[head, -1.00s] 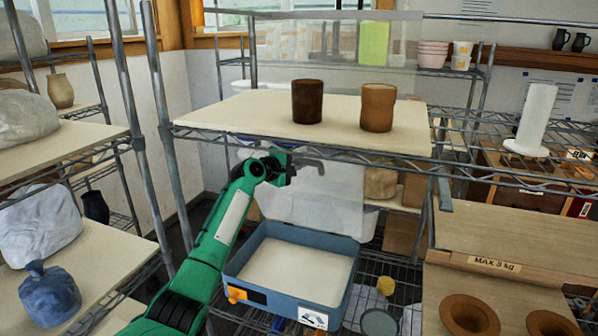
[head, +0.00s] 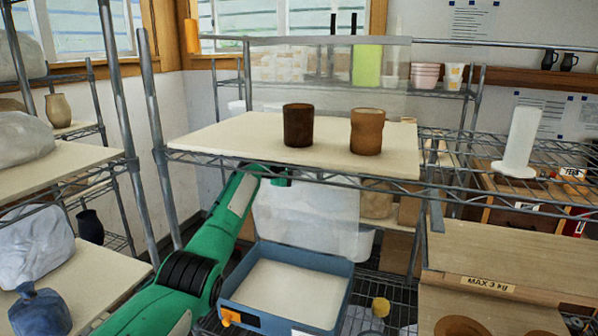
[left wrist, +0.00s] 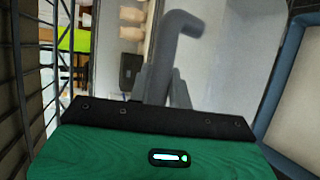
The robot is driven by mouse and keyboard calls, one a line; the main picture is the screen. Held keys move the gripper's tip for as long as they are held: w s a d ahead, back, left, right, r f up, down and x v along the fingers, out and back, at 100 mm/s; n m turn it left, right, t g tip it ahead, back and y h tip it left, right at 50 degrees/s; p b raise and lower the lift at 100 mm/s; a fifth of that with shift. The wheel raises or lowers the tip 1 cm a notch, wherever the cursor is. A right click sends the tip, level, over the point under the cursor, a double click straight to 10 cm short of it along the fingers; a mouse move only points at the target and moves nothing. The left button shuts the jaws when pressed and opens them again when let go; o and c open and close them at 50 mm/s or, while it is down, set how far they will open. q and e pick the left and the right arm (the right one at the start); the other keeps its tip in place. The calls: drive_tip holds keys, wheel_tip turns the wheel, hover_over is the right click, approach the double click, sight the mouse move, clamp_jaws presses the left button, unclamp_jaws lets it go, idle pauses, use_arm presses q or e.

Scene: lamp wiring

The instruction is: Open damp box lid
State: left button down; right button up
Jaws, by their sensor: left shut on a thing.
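The damp box (head: 262,322) is a blue tray-like box with a pale slab inside, on a low wire shelf. Its translucent lid (head: 310,215) stands raised at the back edge, and the box is open. My left gripper (head: 280,180) is at the lid's upper part, partly hidden behind the shelf edge. In the left wrist view the gripper (left wrist: 166,88) is shut on a grey bent handle (left wrist: 184,28) in front of the pale lid (left wrist: 228,65). The blue box rim (left wrist: 285,75) shows at right. My right gripper is not in view.
A board (head: 235,132) on the wire shelf overhangs my left gripper closely. It holds a dark brown cup (head: 298,126) and a lighter brown cup (head: 367,132). A shelf post (head: 160,150) stands left of my arm. A wooden board marked MAX 3 kg (head: 488,284) is at right.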

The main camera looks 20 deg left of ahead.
use_arm(q)
drive_tip(key=shift+w, duration=0.15)
idle(0.4)
drive_tip(key=c, duration=1.6)
unclamp_jaws()
drive_tip(key=shift+o, duration=0.2)
drive_tip(key=shift+s+a, duration=0.2)
drive_tip(key=shift+s, duration=0.1)
drive_tip(key=s+a+b, duration=0.5)
drive_tip(key=s+a, duration=0.1)
drive_tip(key=s, duration=0.6)
drive_tip(key=shift+s+r, duration=0.35)
drive_tip(key=shift+r, duration=0.1)
